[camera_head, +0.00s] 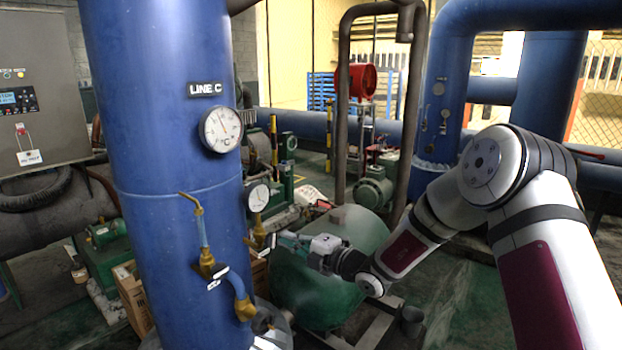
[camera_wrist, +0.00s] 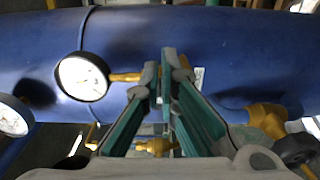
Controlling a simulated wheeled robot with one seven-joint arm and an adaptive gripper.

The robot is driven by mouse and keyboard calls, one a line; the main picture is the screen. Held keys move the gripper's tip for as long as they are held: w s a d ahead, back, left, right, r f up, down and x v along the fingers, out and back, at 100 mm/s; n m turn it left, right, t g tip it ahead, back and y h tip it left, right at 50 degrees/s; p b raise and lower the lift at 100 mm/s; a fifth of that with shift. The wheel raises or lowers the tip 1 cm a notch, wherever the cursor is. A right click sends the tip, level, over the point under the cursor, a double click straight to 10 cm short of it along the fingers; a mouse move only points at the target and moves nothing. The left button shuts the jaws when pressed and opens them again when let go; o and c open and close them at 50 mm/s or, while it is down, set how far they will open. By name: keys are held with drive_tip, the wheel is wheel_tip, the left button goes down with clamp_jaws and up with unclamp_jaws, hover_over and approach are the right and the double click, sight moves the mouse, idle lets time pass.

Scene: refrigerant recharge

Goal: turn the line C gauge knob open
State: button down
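The blue pipe (camera_head: 160,130) carries a LINE C label (camera_head: 205,88). The line C gauge (camera_head: 258,197) is a small white dial on a brass stem at the pipe's right side. It also shows in the wrist view (camera_wrist: 82,77), its stem running to my fingertips. The brass valve body (camera_head: 258,238) sits below the dial. My gripper (camera_head: 280,238) is right at this fitting, on its right side. In the wrist view my gripper (camera_wrist: 160,75) has its green fingers close together with a narrow gap. The knob is hidden at the fingertips, so I cannot tell whether they hold it.
A larger gauge (camera_head: 221,130) is on the pipe under the label. Another brass valve (camera_head: 207,266) with a blue hose is lower on the pipe. A green tank (camera_head: 320,285) lies below my gripper. A grey control panel (camera_head: 40,85) is at far left.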

drive_tip(key=shift+w+a+r, duration=0.15)
drive_tip(key=shift+w+r, duration=0.05)
drive_tip(key=shift+r, duration=0.2)
drive_tip(key=shift+w+a+r, duration=0.15)
drive_tip(key=shift+r, duration=0.2)
drive_tip(key=p+v, duration=0.3)
drive_tip(key=v, duration=0.3)
drive_tip(key=shift+f, duration=0.5)
drive_tip(key=shift+w+d, duration=0.1)
drive_tip(key=shift+d, duration=0.1)
